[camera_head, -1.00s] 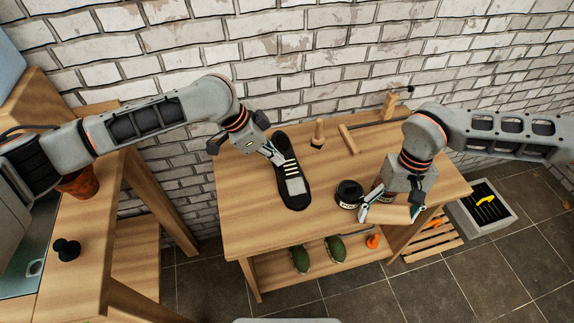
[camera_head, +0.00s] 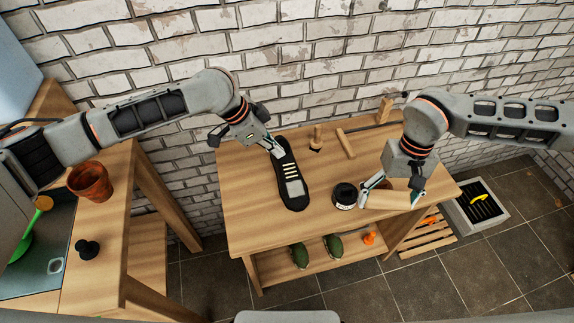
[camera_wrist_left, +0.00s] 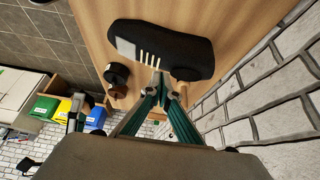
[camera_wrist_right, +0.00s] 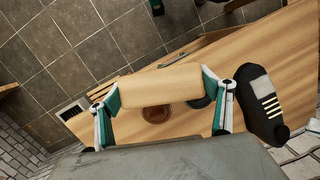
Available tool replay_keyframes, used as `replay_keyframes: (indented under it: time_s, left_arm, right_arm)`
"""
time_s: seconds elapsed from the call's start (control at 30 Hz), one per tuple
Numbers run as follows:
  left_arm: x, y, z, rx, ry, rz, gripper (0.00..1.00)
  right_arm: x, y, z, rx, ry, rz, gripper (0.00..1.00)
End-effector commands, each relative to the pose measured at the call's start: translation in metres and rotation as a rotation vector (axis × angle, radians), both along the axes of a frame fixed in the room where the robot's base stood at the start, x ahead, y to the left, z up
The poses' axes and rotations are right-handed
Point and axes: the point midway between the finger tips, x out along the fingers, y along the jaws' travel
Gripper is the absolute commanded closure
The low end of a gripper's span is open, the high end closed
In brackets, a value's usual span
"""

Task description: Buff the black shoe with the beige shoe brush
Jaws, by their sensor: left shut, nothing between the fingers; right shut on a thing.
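The black shoe (camera_head: 291,177), with pale laces and a grey tongue, lies on the wooden table. My left gripper (camera_head: 278,152) is shut and empty at the shoe's side near the laces; I cannot tell whether it touches. In the left wrist view the shoe (camera_wrist_left: 180,50) is just beyond the fingertips (camera_wrist_left: 165,88). My right gripper (camera_head: 390,197) is shut on the beige shoe brush (camera_head: 391,201), to the right of the shoe. In the right wrist view the brush (camera_wrist_right: 160,86) spans between the fingers, and its bristles are not visible. The shoe (camera_wrist_right: 262,105) is at the right there.
A dark round tin (camera_head: 344,196) stands between shoe and brush. A brown round thing (camera_wrist_right: 156,114) lies beyond the brush. Wooden pieces (camera_head: 346,143) stand at the table's back by the brick wall. A side bench with a clay pot (camera_head: 90,181) is at left.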

Motion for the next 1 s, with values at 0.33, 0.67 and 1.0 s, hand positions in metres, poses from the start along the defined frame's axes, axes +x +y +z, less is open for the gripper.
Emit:
replay_keyframes:
  time_s: [0.33,0.67,1.0]
  left_arm:
    - [-0.001,0.000,0.008,0.000,0.002,0.000,1.00]
    - [-0.001,0.008,0.022,-0.001,-0.001,0.000,1.00]
    - [-0.009,0.039,0.081,0.000,-0.002,0.001,1.00]
  right_arm:
    - [0.000,0.000,0.011,0.000,-0.001,0.000,0.41]
    - [0.000,0.000,0.011,0.000,-0.001,0.000,0.41]
    - [0.000,0.000,0.011,0.000,-0.001,0.000,0.41]
